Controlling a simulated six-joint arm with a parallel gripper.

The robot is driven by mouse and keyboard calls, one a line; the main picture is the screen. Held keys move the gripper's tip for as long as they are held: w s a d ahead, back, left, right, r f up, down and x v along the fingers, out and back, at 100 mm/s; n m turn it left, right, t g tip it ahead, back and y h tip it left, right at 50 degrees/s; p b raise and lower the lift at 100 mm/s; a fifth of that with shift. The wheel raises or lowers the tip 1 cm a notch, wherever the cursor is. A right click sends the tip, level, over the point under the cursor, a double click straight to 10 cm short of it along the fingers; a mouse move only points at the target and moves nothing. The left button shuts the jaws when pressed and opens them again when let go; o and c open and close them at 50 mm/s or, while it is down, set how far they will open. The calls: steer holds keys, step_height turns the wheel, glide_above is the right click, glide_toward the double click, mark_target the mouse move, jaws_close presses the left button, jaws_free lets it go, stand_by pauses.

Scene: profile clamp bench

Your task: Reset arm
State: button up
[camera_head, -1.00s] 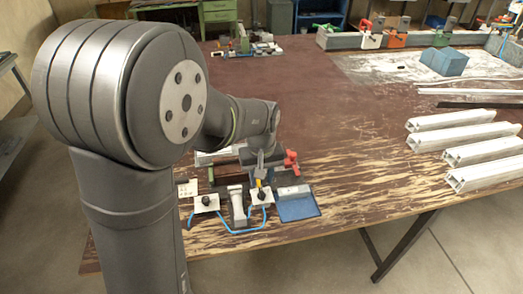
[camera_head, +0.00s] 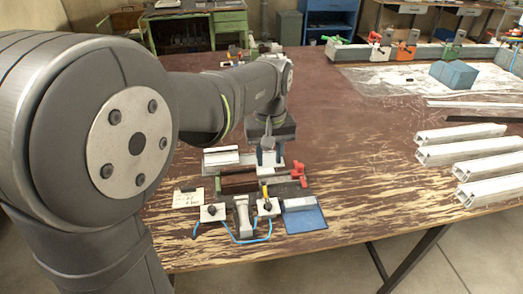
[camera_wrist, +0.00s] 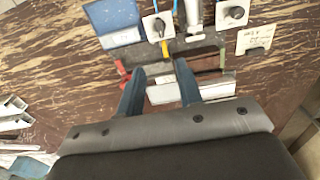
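My gripper (camera_head: 268,157) hangs above the back part of the clamp fixture (camera_head: 290,188). Its two blue fingers point down and stand apart; they also show in the wrist view (camera_wrist: 158,72). A pale profile piece (camera_wrist: 162,93) shows below and between the fingers, and nothing is visibly pinched. A short white profile (camera_head: 221,156) lies behind the bar. The fingers' exact height over the pieces cannot be told.
In front are a blue tray (camera_head: 304,218), two knob boxes (camera_head: 212,212) (camera_head: 267,206), a blue cable and a white card (camera_head: 187,199). Several long white profiles (camera_head: 460,150) lie at the right. A blue block (camera_head: 453,74) sits farther back. The middle of the table is bare.

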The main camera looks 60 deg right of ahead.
mark_target(268, 203)
stand_by(0.3)
step_height(268, 203, down, 18)
steer(key=shift+r, duration=0.25)
stand_by(0.3)
